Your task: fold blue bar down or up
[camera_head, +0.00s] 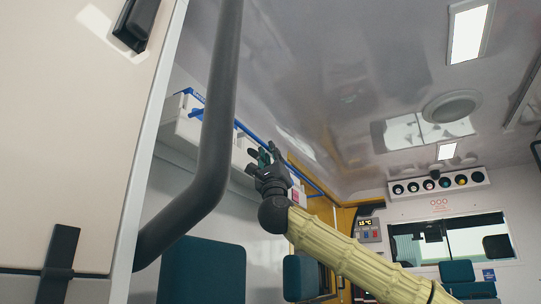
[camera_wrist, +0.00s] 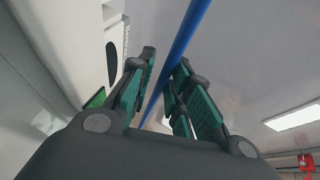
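The blue bar (camera_head: 247,131) runs along the upper left wall of the vehicle interior, just below the ceiling, beside white wall units. In the wrist view the blue bar (camera_wrist: 183,45) passes down between the two fingers of my gripper (camera_wrist: 163,85). The fingers stand apart on both sides of it, with a visible gap, so the gripper is open around the bar. In the head view my gripper (camera_head: 264,157) is at the bar's middle stretch and covers part of it. Whether a finger touches the bar cannot be told.
A thick dark grey rail (camera_head: 215,140) and an open cream door (camera_head: 75,110) stand close on the left. White wall units (camera_head: 186,122) lie behind the bar. Teal seats (camera_head: 203,270) are below. The ceiling (camera_head: 330,70) is close above the bar. Open space lies to the right.

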